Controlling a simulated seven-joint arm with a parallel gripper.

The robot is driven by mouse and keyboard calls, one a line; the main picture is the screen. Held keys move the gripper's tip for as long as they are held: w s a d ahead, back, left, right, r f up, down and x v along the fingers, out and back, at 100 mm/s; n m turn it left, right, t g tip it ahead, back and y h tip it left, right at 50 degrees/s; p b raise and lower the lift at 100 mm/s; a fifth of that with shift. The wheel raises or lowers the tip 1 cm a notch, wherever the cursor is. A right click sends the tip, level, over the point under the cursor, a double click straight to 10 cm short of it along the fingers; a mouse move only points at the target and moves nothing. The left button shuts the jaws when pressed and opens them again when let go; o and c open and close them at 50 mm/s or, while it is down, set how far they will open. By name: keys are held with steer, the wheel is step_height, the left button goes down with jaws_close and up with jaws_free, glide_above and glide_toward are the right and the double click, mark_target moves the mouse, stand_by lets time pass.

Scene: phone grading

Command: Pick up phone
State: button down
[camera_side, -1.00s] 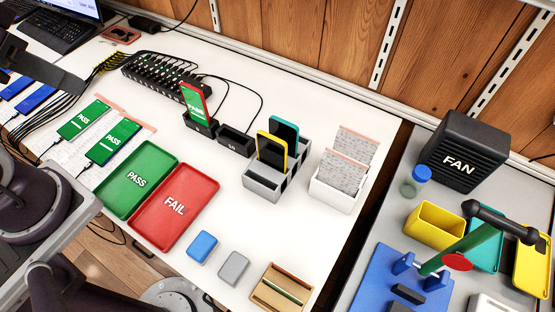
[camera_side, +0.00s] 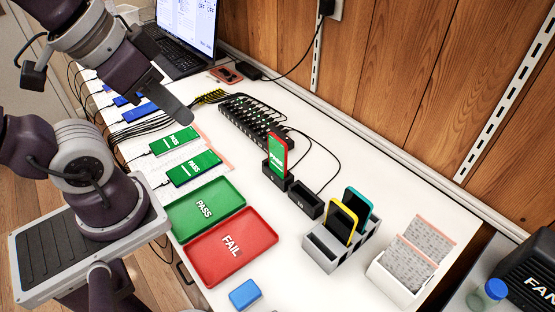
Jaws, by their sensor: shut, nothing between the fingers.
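My gripper (camera_side: 180,108) is at the upper left, its dark fingers shut and empty, above the table and near the blue phones. Two phones with green PASS screens, a farther one (camera_side: 174,142) and a nearer one (camera_side: 194,168), lie flat on the table below it. Two blue-screened phones, one (camera_side: 141,112) near the fingers and one (camera_side: 126,99) farther back, lie flat with cables beside them. A red-cased phone (camera_side: 277,157) stands upright in a black dock (camera_side: 276,180). A yellow-cased phone (camera_side: 343,224) and a teal-cased phone (camera_side: 358,204) stand in a grey rack (camera_side: 322,252).
A green PASS tray (camera_side: 205,209) and red FAIL tray (camera_side: 232,246) lie in front. A black hub (camera_side: 252,119) with cables, an empty dock (camera_side: 305,200), and a laptop (camera_side: 183,35) stand behind. A white holder with grey sheets (camera_side: 394,283) is at the right.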

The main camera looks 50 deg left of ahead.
steer(key=c, duration=1.4)
jaws_free()
steer(key=n+g, duration=0.5)
steer(key=n, duration=1.2)
glide_above(278, 148)
step_height(278, 148, down, 20)
steer(key=shift+w+r, duration=0.15)
steer(key=shift+r, duration=0.05)
steer(key=shift+n+g, duration=0.3)
steer(key=shift+n, duration=0.2)
steer(key=f, duration=0.5)
steer(key=a+f, duration=0.1)
steer(key=f, duration=0.2)
steer(key=shift+w+f, duration=0.15)
steer(key=shift+f, duration=0.2)
